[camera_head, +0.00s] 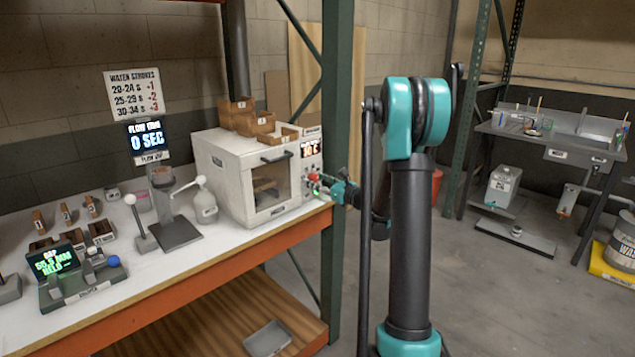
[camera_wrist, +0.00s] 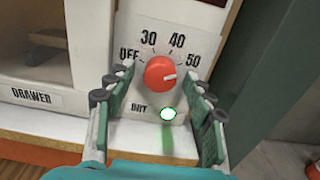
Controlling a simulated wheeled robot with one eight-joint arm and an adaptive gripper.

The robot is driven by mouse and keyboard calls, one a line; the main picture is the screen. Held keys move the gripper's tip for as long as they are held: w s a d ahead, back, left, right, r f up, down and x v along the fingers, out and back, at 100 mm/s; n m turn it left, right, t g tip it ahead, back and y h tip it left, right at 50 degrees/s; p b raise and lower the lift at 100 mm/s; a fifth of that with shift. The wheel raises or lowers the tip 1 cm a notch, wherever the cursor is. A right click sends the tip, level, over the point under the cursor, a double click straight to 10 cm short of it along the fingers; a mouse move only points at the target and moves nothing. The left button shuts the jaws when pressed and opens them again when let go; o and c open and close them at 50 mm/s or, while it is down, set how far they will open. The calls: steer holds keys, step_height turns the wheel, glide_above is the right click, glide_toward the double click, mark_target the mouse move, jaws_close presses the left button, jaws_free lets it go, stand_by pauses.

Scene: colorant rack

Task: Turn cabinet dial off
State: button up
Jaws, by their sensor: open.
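The white cabinet (camera_head: 218,165) stands on the bench's right end. In the wrist view its red dial (camera_wrist: 158,68) has a white pointer mark aimed right, closest to the 50 label (camera_wrist: 193,60). The OFF label (camera_wrist: 130,54) is at the dial's upper left. My gripper (camera_wrist: 160,82) is open, with one finger on each side of the dial and visible gaps to it. In the head view my gripper (camera_head: 330,185) is at the cabinet's right front, close to the red dial (camera_head: 314,177). I cannot tell how deep the fingers reach.
A lit green lamp (camera_wrist: 168,114) sits below the dial, right of a small label. A green rack post (camera_head: 338,130) stands close to my gripper. A pump bottle (camera_head: 205,205) is left of the cabinet. The floor right of the bench is mostly free.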

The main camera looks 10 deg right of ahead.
steer(key=c, duration=1.2)
steer(key=shift+o, duration=0.2)
